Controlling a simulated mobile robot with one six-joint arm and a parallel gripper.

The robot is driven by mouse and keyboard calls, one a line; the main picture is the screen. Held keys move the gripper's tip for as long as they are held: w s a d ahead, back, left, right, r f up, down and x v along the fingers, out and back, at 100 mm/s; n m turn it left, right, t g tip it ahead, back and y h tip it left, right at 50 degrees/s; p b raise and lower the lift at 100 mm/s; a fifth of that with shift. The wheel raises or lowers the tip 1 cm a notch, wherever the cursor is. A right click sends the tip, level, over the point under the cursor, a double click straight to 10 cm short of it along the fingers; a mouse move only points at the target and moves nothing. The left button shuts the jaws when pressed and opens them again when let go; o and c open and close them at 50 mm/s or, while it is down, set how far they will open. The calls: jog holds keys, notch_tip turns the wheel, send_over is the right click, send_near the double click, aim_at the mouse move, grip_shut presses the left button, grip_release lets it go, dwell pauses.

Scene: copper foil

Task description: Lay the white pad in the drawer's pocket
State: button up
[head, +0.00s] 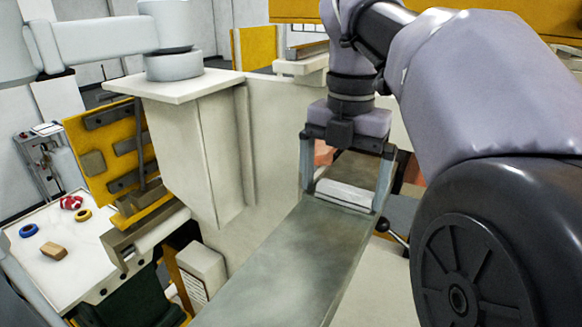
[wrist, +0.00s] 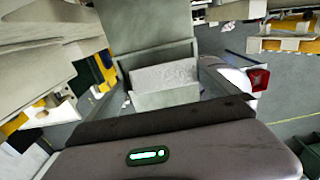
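My gripper (head: 345,195) points down with its two grey fingers apart, one at each end of the white pad (head: 343,190). The pad is pale and flat and spans the gap between the fingertips. In the wrist view the pad (wrist: 164,76) lies between two grey-green finger plates, with no clear gap at either side, so the gripper looks shut on it. The pad shows just above the far end of a long grey-green surface (head: 282,262); whether it touches that surface I cannot tell. I cannot make out the drawer's pocket.
A pale cabinet column (head: 212,150) stands left of the grey-green surface. A white table (head: 50,280) at the far left carries rings (head: 82,215) and a brown block (head: 54,252). A black-knobbed lever (head: 390,230) sits close right of the gripper.

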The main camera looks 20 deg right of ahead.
aim_at(340, 188)
jog(key=shift+s+a, duration=0.1)
jog(key=shift+a, duration=0.25)
jog(key=shift+d+r, duration=0.2)
jog(key=shift+r, duration=0.15)
notch_tip(340, 188, up, 12)
jog(key=p, duration=0.5)
jog(key=shift+f+p, duration=0.25)
jog(key=shift+p, duration=0.1)
